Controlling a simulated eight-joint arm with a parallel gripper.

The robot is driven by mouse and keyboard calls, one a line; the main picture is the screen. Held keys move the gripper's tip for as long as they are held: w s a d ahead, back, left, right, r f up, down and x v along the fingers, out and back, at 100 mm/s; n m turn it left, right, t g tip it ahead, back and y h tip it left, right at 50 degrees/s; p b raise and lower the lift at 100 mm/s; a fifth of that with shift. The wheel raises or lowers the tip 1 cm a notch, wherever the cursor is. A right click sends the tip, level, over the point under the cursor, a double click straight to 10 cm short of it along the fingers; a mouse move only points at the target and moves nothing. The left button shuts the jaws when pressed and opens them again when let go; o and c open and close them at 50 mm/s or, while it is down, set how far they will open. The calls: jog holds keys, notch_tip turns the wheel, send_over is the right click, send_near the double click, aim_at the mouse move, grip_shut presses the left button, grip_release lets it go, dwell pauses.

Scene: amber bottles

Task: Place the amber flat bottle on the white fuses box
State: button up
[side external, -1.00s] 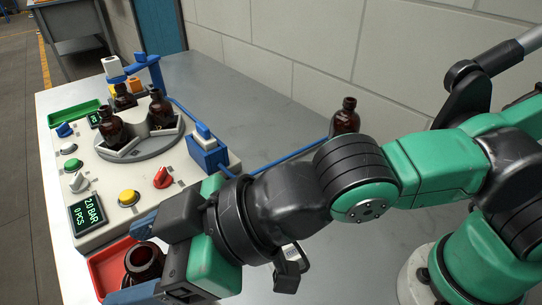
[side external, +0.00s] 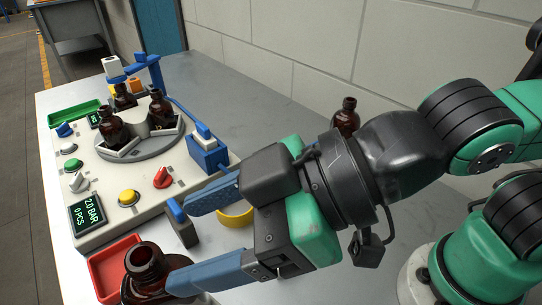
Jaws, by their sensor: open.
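Several amber bottles are in view, and I cannot tell for sure which is the flat one. The nearest amber bottle (side external: 147,268) stands upright at the front by the red tray; its base is cut off or hidden. My gripper (side external: 180,245) is open and empty, its blue fingers spread just right of this bottle. The lower fingertip overlaps the bottle's right side in the picture; I cannot tell if they touch. Another amber bottle (side external: 346,117) stands at the back behind my arm. I cannot make out a white fuses box.
A white machine panel (side external: 100,180) with knobs, a display and a round dial holding amber bottles fills the left. A red tray (side external: 108,258) lies in front of it, a green tray (side external: 75,115) behind. A yellow ring (side external: 236,216) is partly hidden by my gripper.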

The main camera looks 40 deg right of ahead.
jog(key=w+d+f+m+h, duration=0.2)
jog(key=w+d+m+h, duration=0.1)
jog(key=d, duration=0.5)
jog(key=w+d+f+m+h, duration=0.3)
jog(key=d+m, duration=0.1)
jog(key=d, duration=0.5)
jog(key=w+d+f+m+h, duration=0.3)
jog(key=d, duration=0.5)
jog(key=shift+d+m+h, duration=0.3)
jog(key=shift+m+h, duration=0.1)
